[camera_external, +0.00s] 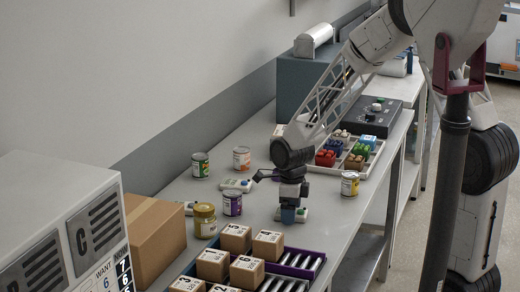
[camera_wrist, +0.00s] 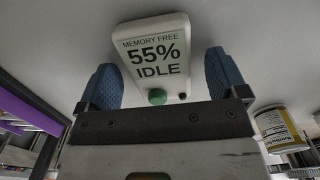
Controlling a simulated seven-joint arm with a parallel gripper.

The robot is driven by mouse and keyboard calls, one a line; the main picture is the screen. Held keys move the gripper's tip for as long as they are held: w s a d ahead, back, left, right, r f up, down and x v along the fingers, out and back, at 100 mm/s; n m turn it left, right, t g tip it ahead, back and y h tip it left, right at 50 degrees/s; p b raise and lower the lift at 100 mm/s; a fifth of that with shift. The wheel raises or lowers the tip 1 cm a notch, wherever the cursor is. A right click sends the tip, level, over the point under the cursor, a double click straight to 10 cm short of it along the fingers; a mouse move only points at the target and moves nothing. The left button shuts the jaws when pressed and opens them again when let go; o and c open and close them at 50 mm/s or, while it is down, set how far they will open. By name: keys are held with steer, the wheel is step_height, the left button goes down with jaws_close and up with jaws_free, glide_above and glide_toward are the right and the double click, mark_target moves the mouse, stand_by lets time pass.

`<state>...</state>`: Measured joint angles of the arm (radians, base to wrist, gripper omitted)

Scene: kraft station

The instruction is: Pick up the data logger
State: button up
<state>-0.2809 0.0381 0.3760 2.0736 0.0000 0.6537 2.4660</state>
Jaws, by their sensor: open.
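The data logger is most likely the white handheld device (camera_wrist: 155,52) in the wrist view. Its screen reads "MEMORY FREE 55% IDLE", and it has a green button and a small dark green one. My gripper (camera_wrist: 162,82) is open, with a blue finger on each side of the device and a gap on both sides. In the external view my gripper (camera_external: 288,215) points down low over the table, and the white device (camera_external: 303,215) shows partly behind it. Two similar pale devices, one in the middle (camera_external: 237,185) and one farther left (camera_external: 188,208), lie on the table.
A purple can (camera_external: 232,204), a gold-lidded jar (camera_external: 204,221) and a yellow can (camera_external: 350,184) stand nearby. Small boxes (camera_external: 236,238) and a purple tray (camera_external: 318,268) are in front. A compartment tray (camera_external: 374,156) lies behind.

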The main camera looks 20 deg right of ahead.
steer(key=c, duration=1)
steer(key=shift+r, duration=0.2)
steer(key=shift+c, duration=0.2)
steer(key=shift+r, duration=0.5)
steer(key=shift+s+d+r, duration=0.1)
steer(key=shift+s+r, duration=0.1)
steer(key=shift+r, duration=0.4)
steer(key=shift+s+r, duration=0.15)
steer(key=shift+r, duration=0.4)
steer(key=s+d, duration=0.1)
steer(key=s, duration=0.4)
steer(key=s+d+r, duration=0.1)
steer(key=s, duration=0.3)
steer(key=s+d, duration=0.2)
steer(key=s, duration=0.3)
steer(key=shift+s+r, duration=0.2)
steer(key=shift+s, duration=0.15)
